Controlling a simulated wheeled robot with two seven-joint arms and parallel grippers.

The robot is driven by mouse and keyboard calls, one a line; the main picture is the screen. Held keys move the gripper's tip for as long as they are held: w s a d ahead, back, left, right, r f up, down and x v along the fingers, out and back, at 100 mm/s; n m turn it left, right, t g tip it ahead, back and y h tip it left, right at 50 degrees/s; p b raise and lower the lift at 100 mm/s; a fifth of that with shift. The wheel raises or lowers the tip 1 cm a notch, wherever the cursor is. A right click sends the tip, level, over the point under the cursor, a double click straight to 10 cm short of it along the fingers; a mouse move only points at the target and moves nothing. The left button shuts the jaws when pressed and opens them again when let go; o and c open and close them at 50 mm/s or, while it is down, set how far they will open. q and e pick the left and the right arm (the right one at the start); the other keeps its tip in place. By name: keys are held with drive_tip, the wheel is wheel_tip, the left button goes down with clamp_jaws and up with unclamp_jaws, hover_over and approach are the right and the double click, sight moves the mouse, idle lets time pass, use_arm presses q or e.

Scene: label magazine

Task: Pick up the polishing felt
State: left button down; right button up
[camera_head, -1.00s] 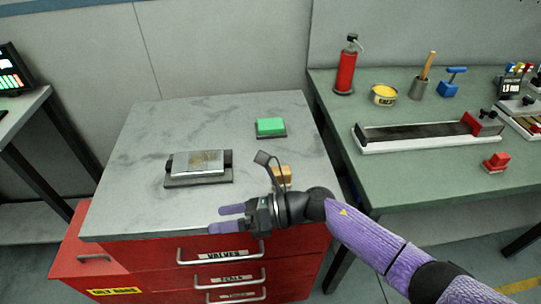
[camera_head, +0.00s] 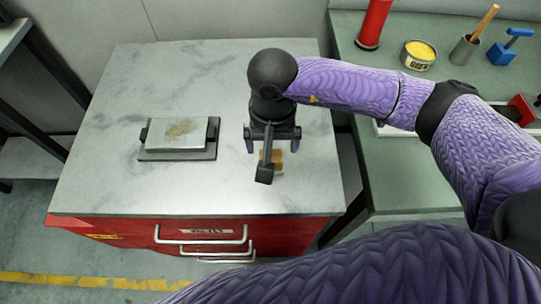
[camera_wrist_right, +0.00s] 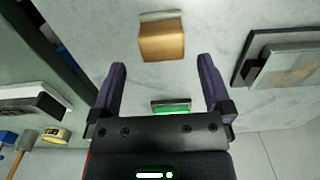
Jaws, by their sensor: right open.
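A tan block (camera_head: 278,157) with a pale strip along one edge, which looks like the polishing felt, sits on the marble-grey cabinet top. It also shows in the right wrist view (camera_wrist_right: 162,42), just beyond the fingertips. My right gripper (camera_head: 273,143) points down over the cabinet top, its two purple fingers apart with nothing held between them. In the head view the gripper partly covers the block. My left gripper is not in view.
A metal plate on a dark base (camera_head: 178,136) stands to the left. A green pad (camera_wrist_right: 171,107) shows in the wrist view, hidden by my arm in the head view. A green bench (camera_head: 400,165) with a red extinguisher (camera_head: 373,22) and yellow tin (camera_head: 418,54) stands at right.

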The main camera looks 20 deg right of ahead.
wheel_tip(320, 180, down, 4)
drive_tip(key=shift+s+a+f, duration=0.1)
drive_tip(key=shift+a+f, duration=0.05)
drive_tip(key=shift+f, duration=0.1)
drive_tip(key=c, duration=1.3)
drive_tip(key=shift+o, duration=0.2)
wheel_tip(320, 180, up, 10)
drive_tip(key=shift+r+p, duration=0.1)
drive_tip(key=shift+p, duration=0.4)
